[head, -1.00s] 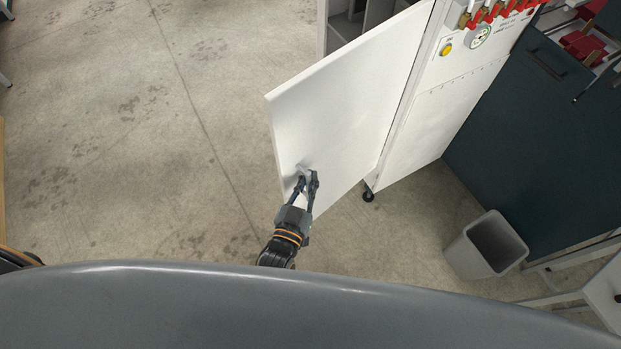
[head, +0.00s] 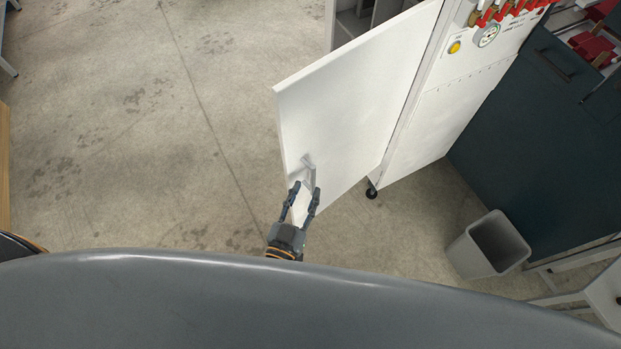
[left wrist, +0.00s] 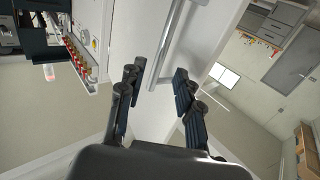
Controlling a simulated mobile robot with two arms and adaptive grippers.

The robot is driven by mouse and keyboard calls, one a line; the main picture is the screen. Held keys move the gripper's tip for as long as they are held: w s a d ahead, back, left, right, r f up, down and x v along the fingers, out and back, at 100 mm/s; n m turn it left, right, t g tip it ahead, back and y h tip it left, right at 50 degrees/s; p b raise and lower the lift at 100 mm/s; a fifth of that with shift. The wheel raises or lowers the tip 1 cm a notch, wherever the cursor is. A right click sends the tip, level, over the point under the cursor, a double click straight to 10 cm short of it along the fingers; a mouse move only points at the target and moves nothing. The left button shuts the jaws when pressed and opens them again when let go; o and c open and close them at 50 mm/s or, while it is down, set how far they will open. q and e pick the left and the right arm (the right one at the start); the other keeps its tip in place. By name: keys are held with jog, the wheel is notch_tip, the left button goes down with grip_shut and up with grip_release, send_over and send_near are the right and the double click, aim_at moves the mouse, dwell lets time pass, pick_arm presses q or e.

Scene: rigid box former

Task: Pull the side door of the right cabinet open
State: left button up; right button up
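The white side door (head: 345,110) of the cabinet (head: 436,110) stands swung out wide, and grey inner shelves (head: 352,22) show behind it. Its metal bar handle (head: 308,170) is near the door's free edge. My left gripper (head: 302,190) is just below the handle with its fingers spread. In the left wrist view the open fingers (left wrist: 158,85) point at the door, and the handle (left wrist: 168,45) lies ahead between their tips, not clasped. The door panel (left wrist: 200,35) also shows there. My right gripper is in neither view.
A grey waste bin (head: 488,246) stands on the floor at the right, before a dark teal cabinet (head: 525,120). A black caster (head: 371,190) is under the white cabinet. The concrete floor (head: 130,130) left of the door is clear.

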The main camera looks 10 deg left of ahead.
pick_arm(q)
jog(key=s+a, duration=0.1)
jog(key=s, duration=0.5)
jog(key=shift+s+a, duration=0.2)
jog(key=shift+s, duration=0.15)
jog(key=s+a+f+g+b, duration=0.1)
jog(key=s+f+g, duration=0.25)
jog(key=f, duration=0.85)
jog(key=s+a+f+g+b, duration=0.1)
jog(key=s+a+f+g, duration=0.2)
jog(key=f, duration=0.8)
jog(key=s+a+f+g+y, duration=0.1)
jog(key=s+a+f+g, duration=0.4)
jog(key=s+f, duration=0.3)
jog(key=s+a+f+g+y, duration=0.2)
jog(key=s+a+f+g, duration=0.3)
jog(key=s+f, duration=0.4)
jog(key=shift+s+a+b, duration=0.25)
jog(key=shift+a+b, duration=0.2)
jog(key=shift+a, duration=0.15)
jog(key=shift+w, duration=0.1)
